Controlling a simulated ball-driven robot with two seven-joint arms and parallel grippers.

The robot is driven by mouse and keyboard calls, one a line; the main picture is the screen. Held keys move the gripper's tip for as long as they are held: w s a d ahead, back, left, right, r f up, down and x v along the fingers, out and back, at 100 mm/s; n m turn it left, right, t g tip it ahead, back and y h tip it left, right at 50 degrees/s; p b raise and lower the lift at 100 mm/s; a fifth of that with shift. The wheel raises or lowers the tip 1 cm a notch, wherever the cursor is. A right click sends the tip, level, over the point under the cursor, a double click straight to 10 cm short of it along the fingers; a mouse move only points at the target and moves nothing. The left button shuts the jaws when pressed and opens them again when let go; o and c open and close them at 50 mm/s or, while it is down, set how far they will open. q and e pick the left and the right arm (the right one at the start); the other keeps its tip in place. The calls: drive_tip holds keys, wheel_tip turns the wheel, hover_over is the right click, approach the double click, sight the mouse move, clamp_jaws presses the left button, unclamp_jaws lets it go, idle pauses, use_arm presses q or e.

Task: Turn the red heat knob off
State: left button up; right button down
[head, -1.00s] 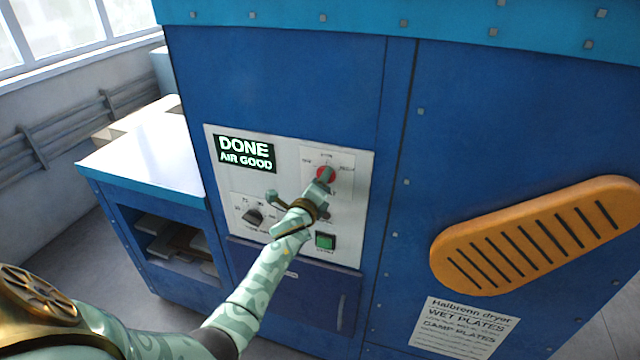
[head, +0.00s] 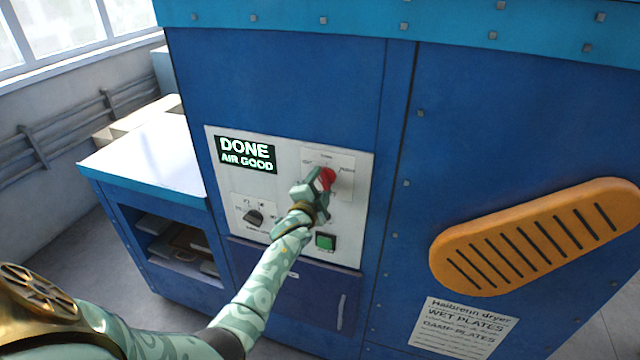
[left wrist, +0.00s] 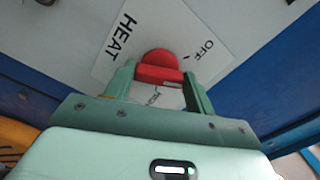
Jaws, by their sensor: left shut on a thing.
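The red heat knob (head: 328,178) sits on a white label plate on the dryer's control panel (head: 352,215). It also shows in the left wrist view (left wrist: 159,68), below the words HEAT and OFF, with another partly hidden word beneath it. My left gripper (head: 322,182) is at the knob. In the left wrist view its two green fingers (left wrist: 156,82) stand on either side of the knob's red grip bar and are shut on it. The lower part of the label is hidden by the gripper. My right gripper is not in view.
A lit display (head: 245,154) reads DONE, AIR GOOD. A dark selector knob (head: 254,216) lies left of my wrist and a green button (head: 326,241) below it. An orange slotted handle (head: 535,236) juts out at the right. A side table (head: 150,150) stands left.

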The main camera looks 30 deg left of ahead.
use_arm(q)
drive_tip(key=n+p, duration=0.1)
drive_tip(key=n, duration=0.3)
drive_tip(key=shift+d+n+p, duration=0.1)
drive_tip(key=shift+n+p, duration=0.25)
drive_tip(key=shift+n, duration=1.15)
drive_tip(key=shift+f, duration=0.1)
drive_tip(key=o, duration=1)
drive_tip(key=v, duration=1.6)
drive_tip(key=shift+s+d+b, duration=0.1)
drive_tip(key=shift+d+b, duration=0.05)
drive_tip(key=shift+b, duration=0.2)
